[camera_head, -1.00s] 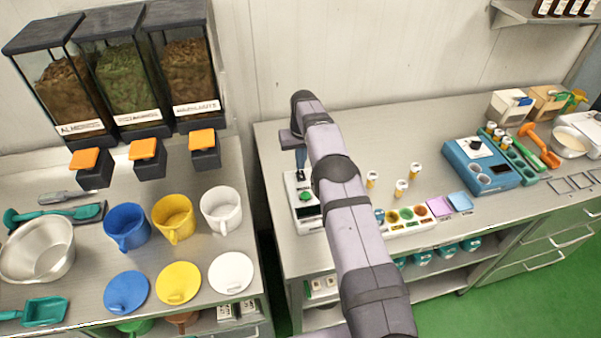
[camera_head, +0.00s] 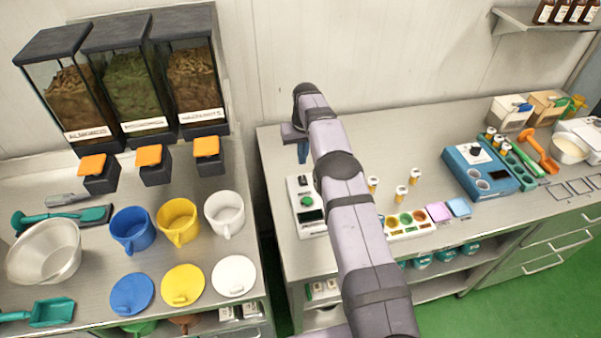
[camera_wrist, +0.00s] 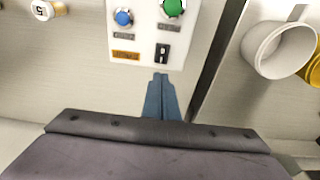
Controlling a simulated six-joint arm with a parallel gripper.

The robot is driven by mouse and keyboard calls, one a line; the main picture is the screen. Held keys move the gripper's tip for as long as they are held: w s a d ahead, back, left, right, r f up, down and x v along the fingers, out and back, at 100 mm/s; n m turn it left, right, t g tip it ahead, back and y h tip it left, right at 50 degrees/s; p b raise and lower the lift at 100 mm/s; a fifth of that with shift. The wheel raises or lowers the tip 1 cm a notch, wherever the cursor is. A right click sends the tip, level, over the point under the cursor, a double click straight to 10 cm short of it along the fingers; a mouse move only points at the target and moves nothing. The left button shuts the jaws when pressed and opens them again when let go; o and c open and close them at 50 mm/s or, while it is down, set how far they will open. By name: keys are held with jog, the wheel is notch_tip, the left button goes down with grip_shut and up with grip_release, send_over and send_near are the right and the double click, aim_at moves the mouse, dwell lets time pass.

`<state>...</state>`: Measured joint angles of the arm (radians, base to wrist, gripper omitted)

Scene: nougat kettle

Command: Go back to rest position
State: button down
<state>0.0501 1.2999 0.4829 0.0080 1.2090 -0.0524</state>
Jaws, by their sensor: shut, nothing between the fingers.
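My gripper (camera_head: 303,153) is over the left end of the right-hand counter, above a white control box (camera_head: 304,207) with a green button and a dark display. In the wrist view my gripper (camera_wrist: 161,80) shows as two blue fingers lying together with nothing between them. The control box (camera_wrist: 146,48) is beyond the fingertips there, with a blue knob, a green button and a small black switch. The fingers appear apart from the box.
White (camera_head: 225,213), yellow (camera_head: 177,220) and blue (camera_head: 132,229) mugs stand on the left counter below three dispensers. Small bottles (camera_head: 401,193) stand right of my arm, near a tray of coloured cups (camera_head: 408,224). A gap separates the counters.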

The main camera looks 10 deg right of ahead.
jog(key=shift+s, duration=0.1)
jog(key=s+a+r+g+b, duration=0.1)
jog(key=s+r+b, duration=0.15)
jog(key=s, duration=0.65)
jog(key=s+a+r+b, duration=0.1)
jog(key=s+r+b, duration=0.15)
jog(key=s, duration=0.55)
jog(key=s+f+b, duration=0.1)
jog(key=s+f, duration=0.2)
jog(key=s, duration=0.9)
jog(key=s+a+f+b, duration=0.1)
jog(key=s+f+b, duration=0.1)
jog(key=s, duration=1)
jog(key=shift+s+f+g, duration=0.25)
jog(key=shift+f+g, duration=0.15)
jog(key=shift+f, duration=0.15)
jog(key=shift+w+b, duration=0.15)
jog(key=shift+b, duration=0.15)
jog(key=w+d+r+t+b, duration=0.1)
jog(key=w+r+b, duration=0.1)
jog(key=w, duration=1)
jog(key=w+d+r+t+b, duration=0.1)
jog(key=w+r+b, duration=0.1)
jog(key=w, duration=1)
jog(key=w+d+r+t+b, duration=0.1)
jog(key=w+r, duration=0.3)
jog(key=w, duration=0.8)
jog(key=shift+w+t+b, duration=0.25)
jog(key=shift+t+b, duration=0.25)
jog(key=shift+b, duration=0.35)
